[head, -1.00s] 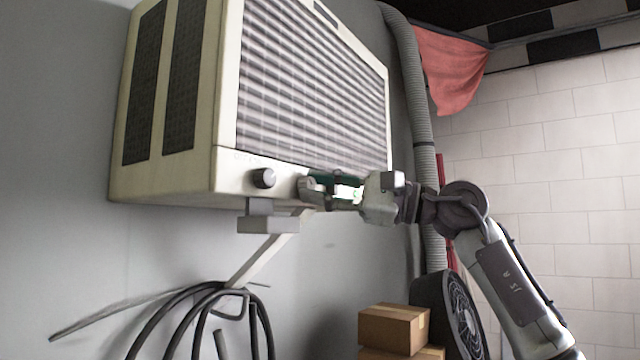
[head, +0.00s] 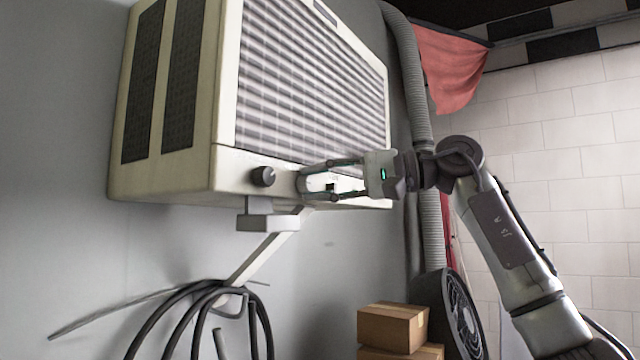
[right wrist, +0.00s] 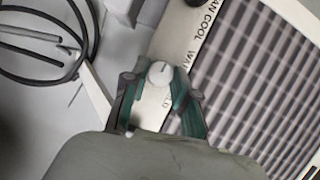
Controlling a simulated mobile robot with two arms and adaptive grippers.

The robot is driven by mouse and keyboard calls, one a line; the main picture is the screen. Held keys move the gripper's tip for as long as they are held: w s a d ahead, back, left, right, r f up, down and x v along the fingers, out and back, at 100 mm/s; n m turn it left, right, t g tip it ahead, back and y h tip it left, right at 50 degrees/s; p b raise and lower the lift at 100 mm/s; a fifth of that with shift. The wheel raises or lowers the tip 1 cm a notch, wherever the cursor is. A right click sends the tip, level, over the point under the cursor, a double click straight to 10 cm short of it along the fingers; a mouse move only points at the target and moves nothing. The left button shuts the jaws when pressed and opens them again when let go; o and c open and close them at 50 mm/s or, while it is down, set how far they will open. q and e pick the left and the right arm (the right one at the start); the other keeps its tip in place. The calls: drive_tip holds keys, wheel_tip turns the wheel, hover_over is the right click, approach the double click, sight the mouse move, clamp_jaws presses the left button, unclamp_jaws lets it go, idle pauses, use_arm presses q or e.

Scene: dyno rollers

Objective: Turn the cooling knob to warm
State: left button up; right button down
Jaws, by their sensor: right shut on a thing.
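The cooling knob (right wrist: 160,73) is a small, pale round knob on the front panel of the cream air conditioner (head: 165,185). In the right wrist view it sits between the two teal-lined fingertips of my right gripper (right wrist: 160,82), which is shut on it. Partly covered lettering, ending in what looks like "LD", is beside the knob, and "WAR…" is on its other side. In the head view my right gripper (head: 304,183) reaches the panel from the right, one finger above the other; the fingers largely hide the knob. My left gripper is not in view.
A dark second knob (head: 263,176) is on the same panel to the left, near "FAN COOL" lettering. A bracket (head: 267,222) and black hoses (head: 205,300) are below. Cardboard boxes (head: 392,328), a black fan (head: 462,318) and a grey duct (head: 420,110) are at the right.

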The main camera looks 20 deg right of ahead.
drive_tip(key=shift+n, duration=0.3)
drive_tip(key=c, duration=0.9)
unclamp_jaws()
drive_tip(key=v, duration=1.2)
drive_tip(key=shift+r, duration=0.2)
